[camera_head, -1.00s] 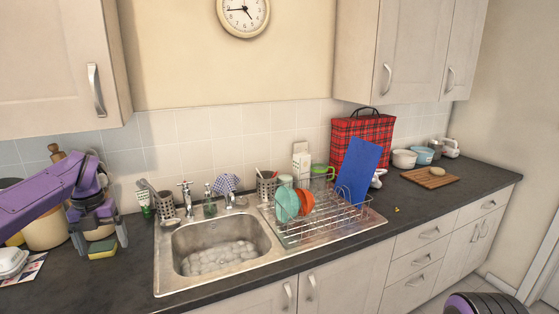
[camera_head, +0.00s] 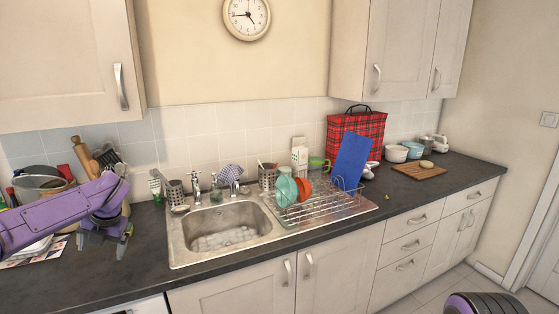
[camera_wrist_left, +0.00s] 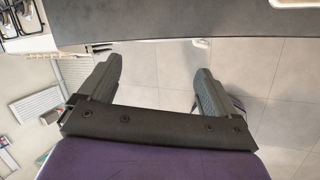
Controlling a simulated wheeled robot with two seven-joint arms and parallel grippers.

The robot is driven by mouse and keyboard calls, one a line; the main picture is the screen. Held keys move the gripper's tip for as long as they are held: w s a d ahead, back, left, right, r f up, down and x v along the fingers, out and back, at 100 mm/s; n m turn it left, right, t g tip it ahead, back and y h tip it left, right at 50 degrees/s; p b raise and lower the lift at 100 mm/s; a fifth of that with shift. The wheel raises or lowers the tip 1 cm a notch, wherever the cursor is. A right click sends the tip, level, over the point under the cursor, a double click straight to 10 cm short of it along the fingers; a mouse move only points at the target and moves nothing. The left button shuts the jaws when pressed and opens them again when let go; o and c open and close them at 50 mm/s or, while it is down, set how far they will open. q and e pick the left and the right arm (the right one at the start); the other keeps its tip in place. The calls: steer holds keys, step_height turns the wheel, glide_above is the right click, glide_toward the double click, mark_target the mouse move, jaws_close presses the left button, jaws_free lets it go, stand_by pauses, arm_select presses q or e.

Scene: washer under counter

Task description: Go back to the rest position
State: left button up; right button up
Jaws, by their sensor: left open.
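My left gripper (camera_head: 103,250) is over the counter to the left of the sink, with its purple arm coming in from the left. In the left wrist view its two grey fingers (camera_wrist_left: 152,75) are spread apart with nothing between them. Floor tiles and the dark counter edge show beyond the fingers. Of my right arm, only a purple and dark part (camera_head: 490,304) shows at the bottom right of the head view. The right gripper is out of view.
The dark counter (camera_head: 140,262) holds a sink (camera_head: 178,240), a dish rack (camera_head: 335,208) with plates and a blue board (camera_head: 352,160), and a red tartan bag (camera_head: 372,127). A rolling pin (camera_head: 85,157) and containers stand behind my left arm. Wall cabinets hang above.

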arm_select(q)
steer(key=s+d+f+m+t+y+b, duration=0.1)
steer(key=d+f+m+t+y+b, duration=0.15)
steer(key=d+f+m, duration=0.65)
steer(key=s+d+f+m+t+y+b, duration=0.15)
steer(key=d+f+m+t, duration=0.45)
steer(key=f, duration=0.6)
steer(key=s+d+f+m+g+h, duration=0.2)
steer(key=s+d+f+m+h, duration=0.15)
steer(key=s+f+m, duration=0.4)
steer(key=s+f+m+g+b, duration=0.1)
steer(key=s+f+m, duration=0.2)
steer(key=s, duration=0.6)
steer(key=s+d+f+m+g+h+b, duration=0.1)
steer(key=s+f+m+b, duration=0.1)
steer(key=s+f, duration=0.4)
steer(key=s+f+m+g+h+b, duration=0.1)
steer(key=s+f+m, duration=0.3)
steer(key=s, duration=0.9)
steer(key=shift+s+d+f+g+b, duration=0.15)
steer(key=shift+d+f+g+b, duration=0.35)
steer(key=shift+f, duration=0.35)
steer(key=shift+a, duration=0.15)
